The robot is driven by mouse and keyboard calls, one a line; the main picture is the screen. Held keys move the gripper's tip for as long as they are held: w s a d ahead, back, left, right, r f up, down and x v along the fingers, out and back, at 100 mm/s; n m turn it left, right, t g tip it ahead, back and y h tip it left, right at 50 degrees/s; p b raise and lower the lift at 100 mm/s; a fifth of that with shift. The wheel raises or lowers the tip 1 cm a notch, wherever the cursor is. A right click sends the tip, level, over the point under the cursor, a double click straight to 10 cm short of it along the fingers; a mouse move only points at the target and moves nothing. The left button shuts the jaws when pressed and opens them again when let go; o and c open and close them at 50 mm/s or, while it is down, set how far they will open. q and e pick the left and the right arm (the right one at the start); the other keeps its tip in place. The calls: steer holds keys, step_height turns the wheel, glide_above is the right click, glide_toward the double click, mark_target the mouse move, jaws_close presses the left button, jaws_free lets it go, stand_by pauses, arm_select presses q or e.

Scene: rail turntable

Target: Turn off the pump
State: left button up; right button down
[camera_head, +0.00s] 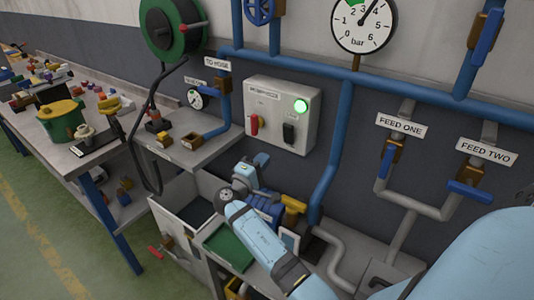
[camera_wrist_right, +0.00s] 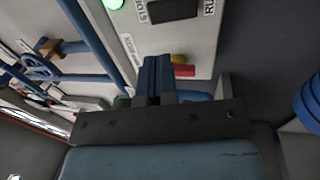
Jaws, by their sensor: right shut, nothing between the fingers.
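The lamp (camera_wrist_right: 115,3) shows green there too. My left gripper is not in view.
A blue pipe (camera_head: 336,150) runs down right of the box. A gauge (camera_head: 363,24) reads near 4 bar. Feed valves (camera_head: 388,160) are at right. A hose reel (camera_head: 172,25) hangs at left, above a cluttered bench (camera_head: 62,155). An open grey bin (camera_head: 165,200) stands below.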

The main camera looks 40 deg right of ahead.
mark_target(288, 131)
steer(key=p+x, duration=0.3)
steer(key=x, duration=0.9)
steer(key=shift+d+r+y+p, duration=0.3)
steer(key=shift+d+y+p, duration=0.05)
steer(key=shift+y+p, duration=0.15)
steer(key=shift+f, duration=0.15)
